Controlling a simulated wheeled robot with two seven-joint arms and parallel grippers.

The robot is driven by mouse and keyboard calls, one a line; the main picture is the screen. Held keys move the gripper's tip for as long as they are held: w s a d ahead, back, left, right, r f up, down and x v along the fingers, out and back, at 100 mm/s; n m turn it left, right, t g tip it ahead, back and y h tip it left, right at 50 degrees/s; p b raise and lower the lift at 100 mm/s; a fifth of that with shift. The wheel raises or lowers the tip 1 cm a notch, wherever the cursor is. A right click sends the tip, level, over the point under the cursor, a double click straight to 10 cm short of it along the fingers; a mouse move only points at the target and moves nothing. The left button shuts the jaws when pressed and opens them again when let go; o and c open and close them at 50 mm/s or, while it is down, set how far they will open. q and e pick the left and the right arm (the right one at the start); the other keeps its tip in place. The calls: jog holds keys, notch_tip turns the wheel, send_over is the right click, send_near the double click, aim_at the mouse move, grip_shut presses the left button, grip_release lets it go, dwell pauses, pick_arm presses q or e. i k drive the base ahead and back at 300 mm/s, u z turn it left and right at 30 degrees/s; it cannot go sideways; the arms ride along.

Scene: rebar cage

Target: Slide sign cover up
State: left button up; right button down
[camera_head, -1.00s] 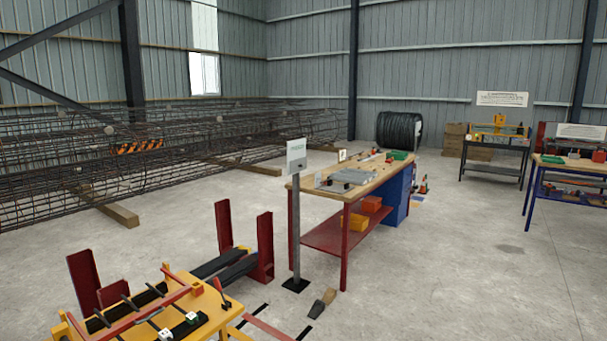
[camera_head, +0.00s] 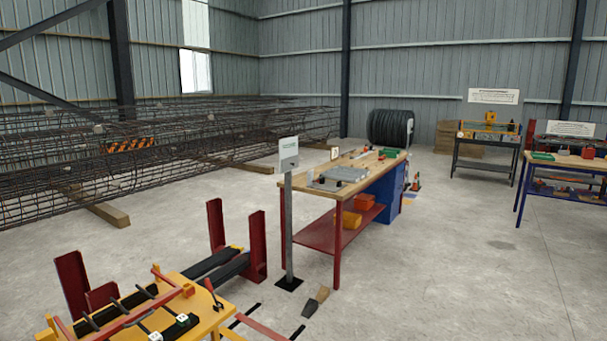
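A small light grey sign (camera_head: 288,147) stands on a grey post (camera_head: 288,225) with a dark square base on the floor, in the middle of the head view. A cover piece (camera_head: 289,163) seems to sit on the lower part of the sign panel; it is too small to tell its edges clearly. Neither of my grippers shows in the view, and nothing of mine touches the sign.
A wooden-topped workbench (camera_head: 372,165) with a red shelf stands just right of the post. A yellow table (camera_head: 190,295) with clamps and red uprights (camera_head: 257,245) is at front left. A rebar cage (camera_head: 60,170) lies behind.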

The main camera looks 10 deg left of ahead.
aim_at(290, 164)
jog(key=i, duration=4.05)
jog(key=u, duration=1.65)
jog(key=i, duration=0.7)
jog(key=z, duration=1)
jog(key=i, duration=0.5)
jog(key=z, duration=0.05)
